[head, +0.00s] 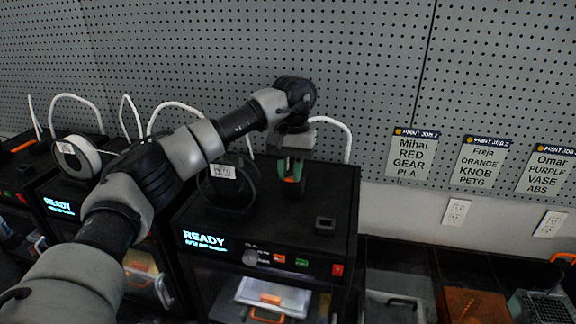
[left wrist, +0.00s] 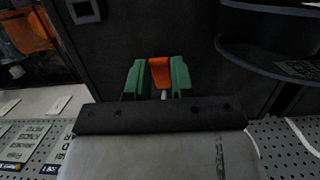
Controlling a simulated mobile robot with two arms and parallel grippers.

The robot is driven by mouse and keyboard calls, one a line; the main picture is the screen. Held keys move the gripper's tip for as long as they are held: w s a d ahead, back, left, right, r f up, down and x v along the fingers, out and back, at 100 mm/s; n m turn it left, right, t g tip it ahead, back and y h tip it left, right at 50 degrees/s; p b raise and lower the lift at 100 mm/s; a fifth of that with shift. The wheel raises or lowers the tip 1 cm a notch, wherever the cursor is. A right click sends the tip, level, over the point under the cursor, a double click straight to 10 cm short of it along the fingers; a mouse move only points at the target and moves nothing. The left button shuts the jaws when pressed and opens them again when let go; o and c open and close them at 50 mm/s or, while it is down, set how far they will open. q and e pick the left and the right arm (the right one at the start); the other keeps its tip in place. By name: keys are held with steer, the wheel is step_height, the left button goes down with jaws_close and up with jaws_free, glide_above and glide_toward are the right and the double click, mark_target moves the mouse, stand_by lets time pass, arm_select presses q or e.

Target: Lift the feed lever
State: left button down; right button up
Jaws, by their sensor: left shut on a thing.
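The feed lever (left wrist: 160,72) shows as an orange piece between the green fingertips of my left gripper (left wrist: 158,80) in the left wrist view. The fingers are shut on it from both sides. In the head view my left gripper (head: 291,175) points down over the back of the black printer's top (head: 325,190). Only a little orange of the lever shows there; my gripper and wrist hide the rest. The printer's front display reads READY. My right gripper is not in view.
A black spool (head: 228,192) with a label stands on the printer just left of my gripper. A small square black piece (head: 324,226) lies on the top at the front right. A white tube (head: 347,140) arches behind. Another printer with a white spool (head: 78,157) stands at left.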

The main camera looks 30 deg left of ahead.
arm_select(q)
steer(key=shift+w+r, duration=0.1)
steer(key=shift+w+g, duration=0.1)
steer(key=shift+g, duration=0.3)
steer(key=shift+r, duration=0.1)
steer(key=c, duration=1.3)
jaws_free()
steer(key=o, duration=0.3)
steer(key=shift+o, duration=0.2)
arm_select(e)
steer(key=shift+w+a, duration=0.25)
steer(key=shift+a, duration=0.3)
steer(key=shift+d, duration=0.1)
arm_select(q)
steer(key=shift+w+r, duration=0.15)
steer(key=shift+r, duration=0.2)
steer(key=v, duration=1)
steer(key=shift+a, duration=0.2)
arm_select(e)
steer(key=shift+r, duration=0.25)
